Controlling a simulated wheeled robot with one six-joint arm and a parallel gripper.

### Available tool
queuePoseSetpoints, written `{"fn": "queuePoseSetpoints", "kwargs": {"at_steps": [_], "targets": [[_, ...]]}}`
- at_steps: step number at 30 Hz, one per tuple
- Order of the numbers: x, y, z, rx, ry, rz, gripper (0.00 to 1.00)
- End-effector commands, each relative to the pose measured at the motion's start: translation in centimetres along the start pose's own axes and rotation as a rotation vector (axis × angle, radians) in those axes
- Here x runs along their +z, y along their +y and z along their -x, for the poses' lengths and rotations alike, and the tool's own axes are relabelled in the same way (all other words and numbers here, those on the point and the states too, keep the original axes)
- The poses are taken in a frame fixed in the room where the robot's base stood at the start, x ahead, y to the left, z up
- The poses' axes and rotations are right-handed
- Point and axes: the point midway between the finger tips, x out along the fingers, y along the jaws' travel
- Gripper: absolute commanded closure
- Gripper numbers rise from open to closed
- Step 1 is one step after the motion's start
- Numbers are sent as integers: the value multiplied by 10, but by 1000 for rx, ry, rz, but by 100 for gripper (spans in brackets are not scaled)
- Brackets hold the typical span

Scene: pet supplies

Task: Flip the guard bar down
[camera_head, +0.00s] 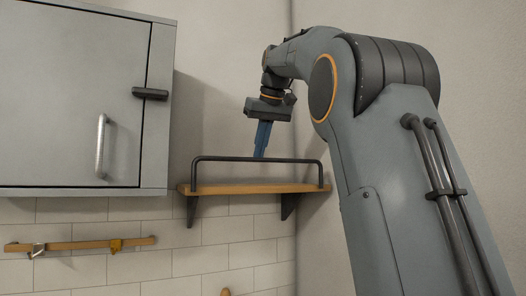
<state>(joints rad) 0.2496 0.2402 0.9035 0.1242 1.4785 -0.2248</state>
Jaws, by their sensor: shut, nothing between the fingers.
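The guard bar (225,159) is a dark, U-shaped rail. It stands raised along the front of a small wooden shelf (240,188) with dark brackets, near the room corner. My gripper (261,152) has blue fingers that point down and are shut with nothing between them. The fingertips are at the bar's top rail, right of its middle. I cannot tell whether they touch it or are just behind it. No items show on the shelf.
A grey wall cabinet (65,90) with a closed door, a pale handle (101,146) and a dark latch (150,94) hangs to the left. Below it is a wooden hook rail (80,244) on the tiled wall.

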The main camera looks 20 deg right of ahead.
Motion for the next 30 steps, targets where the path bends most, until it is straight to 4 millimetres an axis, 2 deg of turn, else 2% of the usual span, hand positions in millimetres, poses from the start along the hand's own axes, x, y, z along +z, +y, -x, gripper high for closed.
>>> {"fn": "queuePoseSetpoints", "kwargs": {"at_steps": [4, 10, 23, 30], "targets": [[14, 0, 6, 0, -1, -1, 100], [22, 0, 8, 0, 0, -1, 100], [22, -1, 8, -1, 2, 1, 100], [20, -12, 5, -11, 40, 16, 100]]}}
